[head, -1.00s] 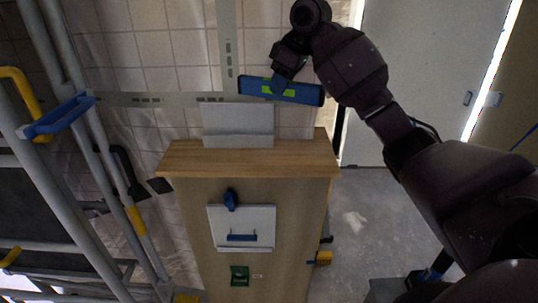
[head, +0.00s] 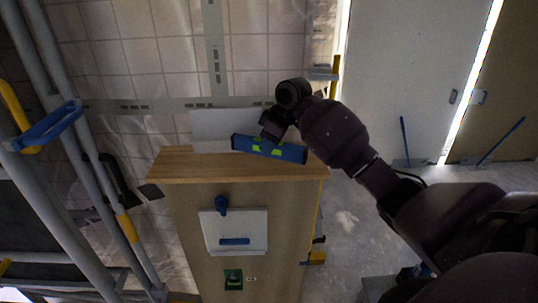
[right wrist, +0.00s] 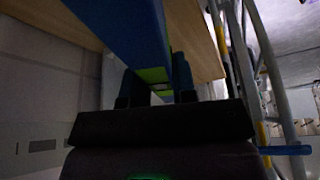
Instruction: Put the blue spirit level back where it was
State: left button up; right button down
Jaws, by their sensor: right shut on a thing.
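The blue spirit level (head: 295,154) with bright green patches is held in my right gripper (head: 268,136). In the head view it shows just at the wooden top (head: 185,171) of the cabinet, slanting slightly down to the right. I cannot tell whether it touches the top. In the right wrist view the level (right wrist: 122,28) runs up and left from between the two fingers of the gripper (right wrist: 158,82), which close on it near a green patch. My left gripper is not in view.
A pale panel (head: 222,123) stands behind the wooden top, before a tiled wall with grey metal strips (head: 150,104). Scaffold tubes (head: 75,130) with a blue piece (head: 48,127) stand at the left. A white plate (head: 236,228) is on the cabinet front. Floor at the right is mostly clear.

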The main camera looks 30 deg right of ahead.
jog(key=shift+f, duration=2.15)
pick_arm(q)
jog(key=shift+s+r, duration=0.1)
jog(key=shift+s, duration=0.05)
pick_arm(e)
jog(key=c, duration=0.9)
grip_release()
pick_arm(q)
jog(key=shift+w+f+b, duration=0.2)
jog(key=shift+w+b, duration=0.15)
jog(key=shift+b, duration=0.15)
pick_arm(e)
jog(key=v, duration=1.2)
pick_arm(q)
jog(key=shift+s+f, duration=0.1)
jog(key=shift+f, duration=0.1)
